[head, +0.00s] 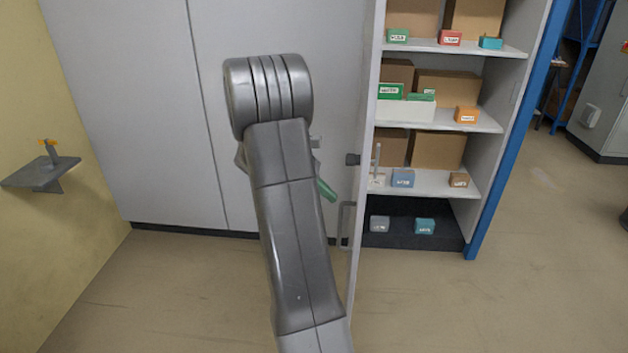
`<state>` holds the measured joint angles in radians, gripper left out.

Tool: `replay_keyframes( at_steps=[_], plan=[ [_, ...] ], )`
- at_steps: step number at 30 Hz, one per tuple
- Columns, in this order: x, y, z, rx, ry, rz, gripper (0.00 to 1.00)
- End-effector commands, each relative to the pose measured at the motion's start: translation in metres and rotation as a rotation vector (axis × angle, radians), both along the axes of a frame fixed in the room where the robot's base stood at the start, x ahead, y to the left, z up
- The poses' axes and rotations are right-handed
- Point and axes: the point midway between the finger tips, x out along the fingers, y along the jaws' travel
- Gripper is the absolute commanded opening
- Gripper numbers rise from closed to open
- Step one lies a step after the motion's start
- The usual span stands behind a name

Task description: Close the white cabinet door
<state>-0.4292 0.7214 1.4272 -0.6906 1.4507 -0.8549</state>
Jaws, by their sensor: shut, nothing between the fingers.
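The white cabinet door (365,130) stands open. It is seen nearly edge-on and reaches out toward me, to the right of my arm. My gripper (326,189) is mostly hidden behind my own arm; only a green tip and small grey parts show beside the arm. It is shut and empty, to the left of the door in the picture. I cannot tell whether it touches the door.
Open shelves (437,184) right of the door hold cardboard boxes and several small labelled boxes. Closed grey-white panels (120,110) stand behind my arm. A grey wall bracket (42,172) with an orange-yellow top juts out at left. The floor (535,275) at right is clear.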

Motion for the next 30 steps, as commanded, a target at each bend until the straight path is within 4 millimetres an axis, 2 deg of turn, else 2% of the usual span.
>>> replay_keyframes(
  at_steps=[2, 6, 9, 25, 30],
  plan=[
    [-0.001, -0.012, -0.011, -0.001, 0.003, -0.003, 0.0],
    [-0.002, -0.034, -0.008, 0.001, 0.0, -0.003, 0.0],
    [-0.002, -0.042, -0.008, 0.001, 0.0, -0.001, 0.0],
    [-0.002, -0.05, -0.008, 0.002, -0.001, 0.001, 0.0],
    [-0.001, -0.064, -0.009, 0.001, -0.002, 0.016, 0.0]
  ],
)
